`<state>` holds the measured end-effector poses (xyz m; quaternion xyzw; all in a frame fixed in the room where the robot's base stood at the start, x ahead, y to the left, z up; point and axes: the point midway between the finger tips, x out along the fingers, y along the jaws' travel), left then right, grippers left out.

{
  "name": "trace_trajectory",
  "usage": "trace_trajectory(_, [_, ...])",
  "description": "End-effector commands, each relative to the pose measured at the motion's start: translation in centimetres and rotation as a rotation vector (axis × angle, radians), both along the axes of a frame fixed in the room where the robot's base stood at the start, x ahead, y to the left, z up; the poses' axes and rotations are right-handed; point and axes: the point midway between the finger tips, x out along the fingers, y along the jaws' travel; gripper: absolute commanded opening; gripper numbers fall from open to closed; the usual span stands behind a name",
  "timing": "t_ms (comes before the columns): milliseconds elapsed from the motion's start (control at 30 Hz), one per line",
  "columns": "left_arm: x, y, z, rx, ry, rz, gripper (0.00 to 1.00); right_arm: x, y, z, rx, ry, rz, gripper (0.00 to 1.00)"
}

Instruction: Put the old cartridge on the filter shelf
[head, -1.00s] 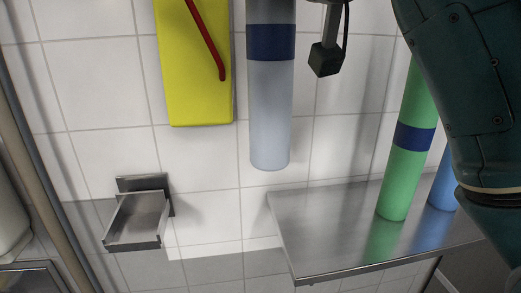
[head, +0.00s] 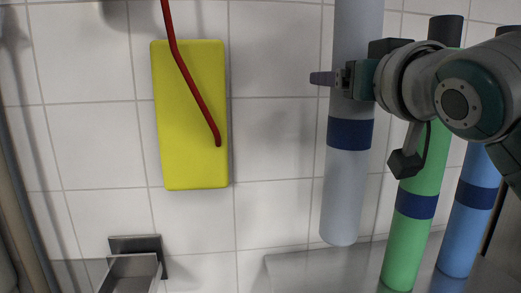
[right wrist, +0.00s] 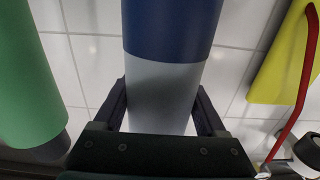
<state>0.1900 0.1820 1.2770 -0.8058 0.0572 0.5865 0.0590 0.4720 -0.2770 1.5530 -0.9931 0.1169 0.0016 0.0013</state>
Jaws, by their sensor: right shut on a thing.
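The grey-white cartridge (head: 345,195) with a dark blue band hangs upright in the head view. My right gripper (head: 342,78) is shut around it, above the band. The right wrist view shows the cartridge (right wrist: 162,95) between the two fingers. Its lower end appears over the left part of the metal shelf (head: 290,270); I cannot tell whether it touches. A green cartridge (head: 413,235) and a blue cartridge (head: 466,230), each with a dark blue band, stand to its right. My left gripper is not in view.
A yellow panel (head: 190,130) with a red bent rod (head: 190,85) is on the tiled wall to the left. A small metal tray (head: 130,275) sticks out below it. The shelf's left part looks clear. The green cartridge also shows close in the right wrist view (right wrist: 28,80).

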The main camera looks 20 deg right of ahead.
Motion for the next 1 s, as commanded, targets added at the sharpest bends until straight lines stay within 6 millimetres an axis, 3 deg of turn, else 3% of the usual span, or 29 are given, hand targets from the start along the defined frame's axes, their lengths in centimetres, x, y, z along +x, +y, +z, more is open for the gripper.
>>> trace_trajectory(133, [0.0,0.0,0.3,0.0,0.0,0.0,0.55,0.0,0.0,-3.6,0.0,0.0,-0.001,0.0])
trace_trajectory(300, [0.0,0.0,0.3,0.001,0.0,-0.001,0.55,0.0,0.0,-6.4,-0.001,-0.006,-0.001,0.0])
trace_trajectory(467, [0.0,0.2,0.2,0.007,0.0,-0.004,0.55,0.0,0.0,-7.3,-0.001,-0.009,0.0,0.0])
trace_trajectory(733, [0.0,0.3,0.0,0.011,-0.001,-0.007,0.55,0.0,0.0,-10.7,-0.001,-0.007,-0.001,0.0])
trace_trajectory(1000, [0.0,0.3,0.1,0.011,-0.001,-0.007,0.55,0.0,0.0,-11.0,-0.002,-0.01,0.001,0.0])
